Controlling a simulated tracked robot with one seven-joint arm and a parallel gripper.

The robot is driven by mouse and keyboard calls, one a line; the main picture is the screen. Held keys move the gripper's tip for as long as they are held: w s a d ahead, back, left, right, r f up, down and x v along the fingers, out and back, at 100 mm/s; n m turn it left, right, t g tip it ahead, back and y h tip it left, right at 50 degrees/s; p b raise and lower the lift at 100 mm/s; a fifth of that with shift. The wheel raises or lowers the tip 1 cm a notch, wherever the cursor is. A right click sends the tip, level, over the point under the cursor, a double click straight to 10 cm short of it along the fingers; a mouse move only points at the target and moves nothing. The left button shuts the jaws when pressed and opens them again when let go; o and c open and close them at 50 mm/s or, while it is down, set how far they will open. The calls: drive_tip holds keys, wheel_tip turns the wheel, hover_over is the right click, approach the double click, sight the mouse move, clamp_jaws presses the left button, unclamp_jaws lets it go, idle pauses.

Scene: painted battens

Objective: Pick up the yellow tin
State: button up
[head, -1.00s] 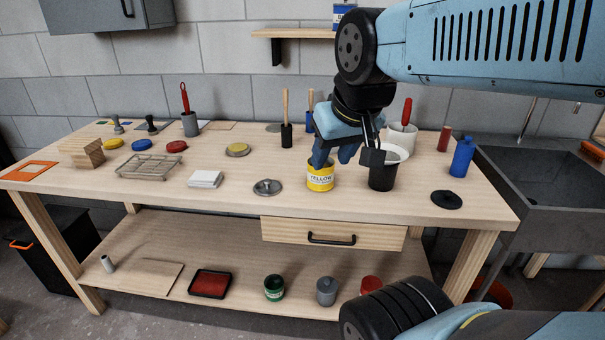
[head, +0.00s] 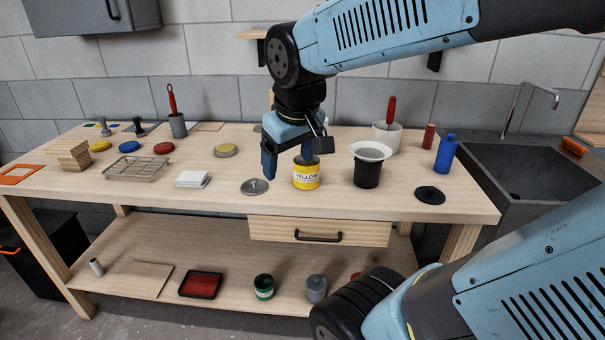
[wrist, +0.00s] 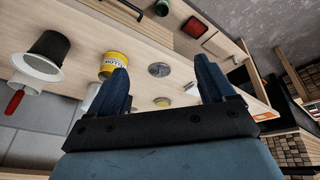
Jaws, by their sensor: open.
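The yellow tin (head: 307,177) stands upright on the workbench, its label facing the front. It also shows in the wrist view (wrist: 114,63), beside one finger. My gripper (head: 288,168) is open and empty, fingers pointing down. One finger is left of the tin, above the grey metal lid (head: 255,186); the other overlaps the tin's top in the head view. I cannot tell whether that finger touches the tin. In the wrist view, the lid (wrist: 160,69) lies between the two fingers (wrist: 165,90), and the tin is off to the left.
A black cup with a white funnel rim (head: 367,172) stands just right of the tin. A black disc (head: 430,195) and a blue bottle (head: 446,154) are farther right. White cloths (head: 192,180) and a wire rack (head: 137,168) lie left. The bench front is fairly clear.

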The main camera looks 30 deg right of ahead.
drive_tip(key=shift+o, duration=1.4)
drive_tip(key=w+d+f+n+g+h, duration=0.2)
drive_tip(key=w+f+n, duration=0.2)
drive_tip(key=w+f, duration=0.2)
drive_tip(key=w+d+f+n+g+h, duration=0.2)
drive_tip(key=w+f+n+h, duration=0.1)
drive_tip(key=w+f, duration=0.3)
drive_tip(key=shift+d+f+n+h, duration=0.15)
drive_tip(key=shift+d+n+h, duration=0.15)
drive_tip(key=shift+n, duration=0.4)
drive_tip(key=n+h, duration=0.6)
drive_tip(key=n, duration=0.2)
approach(305, 176)
drive_tip(key=shift+w+a+f+t, duration=0.1)
drive_tip(key=shift+a+f+t, duration=0.3)
drive_tip(key=shift+a+f, duration=0.35)
drive_tip(key=shift+w+a+n+t+h, duration=0.15)
drive_tip(key=shift+w+n+t+h, duration=0.3)
drive_tip(key=shift+w+h, duration=0.2)
drive_tip(key=x, duration=1.3)
drive_tip(key=shift+w+d+f, duration=0.1)
drive_tip(key=shift+d+f, duration=0.15)
drive_tip(key=shift+f, duration=0.1)
